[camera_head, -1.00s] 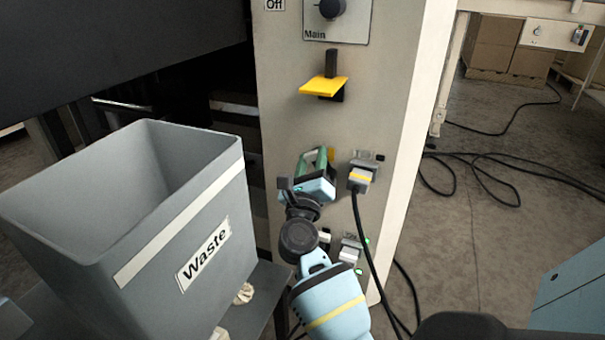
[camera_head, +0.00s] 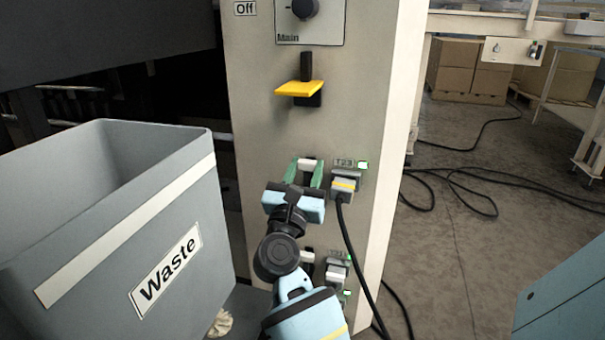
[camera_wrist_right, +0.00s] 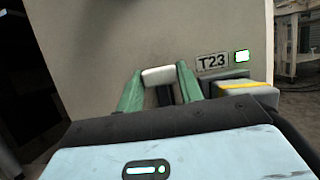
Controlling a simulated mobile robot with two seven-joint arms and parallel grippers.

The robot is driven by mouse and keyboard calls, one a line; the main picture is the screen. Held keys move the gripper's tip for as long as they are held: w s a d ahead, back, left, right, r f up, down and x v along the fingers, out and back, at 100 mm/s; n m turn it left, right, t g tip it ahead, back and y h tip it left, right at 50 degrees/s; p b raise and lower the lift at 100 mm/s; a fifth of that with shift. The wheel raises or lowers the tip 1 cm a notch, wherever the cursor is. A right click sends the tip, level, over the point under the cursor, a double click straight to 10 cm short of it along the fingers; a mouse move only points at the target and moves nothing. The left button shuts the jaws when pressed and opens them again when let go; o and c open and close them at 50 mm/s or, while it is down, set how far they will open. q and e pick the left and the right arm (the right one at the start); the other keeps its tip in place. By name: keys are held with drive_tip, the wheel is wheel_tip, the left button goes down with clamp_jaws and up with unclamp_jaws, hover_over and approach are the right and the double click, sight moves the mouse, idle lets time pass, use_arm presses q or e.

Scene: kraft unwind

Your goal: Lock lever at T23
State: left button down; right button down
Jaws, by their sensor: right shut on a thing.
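The T23 lever has a white handle (camera_head: 306,163) on the pale cabinet panel, left of the T23 label (camera_head: 343,163). The handle also shows in the wrist view (camera_wrist_right: 159,75). My right gripper (camera_head: 304,174) is shut on it, with one green finger on each side. A grey plug with a yellow band (camera_head: 344,186) sits in the socket right of the lever, its black cable hanging down. The small light beside the label (camera_head: 364,165) glows green, and also in the wrist view (camera_wrist_right: 242,56). My left gripper is not in view.
A grey Waste bin (camera_head: 120,230) stands close on the left of my right arm. A second lever (camera_head: 307,256) and plug (camera_head: 337,270) sit below. A yellow handle (camera_head: 299,89) and a Main knob (camera_head: 304,8) are above. Cables lie on the floor at right.

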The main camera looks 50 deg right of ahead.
idle(0.3)
drive_tip(key=c, duration=0.9)
unclamp_jaws()
drive_tip(key=shift+p+v, duration=0.4)
drive_tip(key=shift+v, duration=3.55)
drive_tip(key=shift+s, duration=0.15)
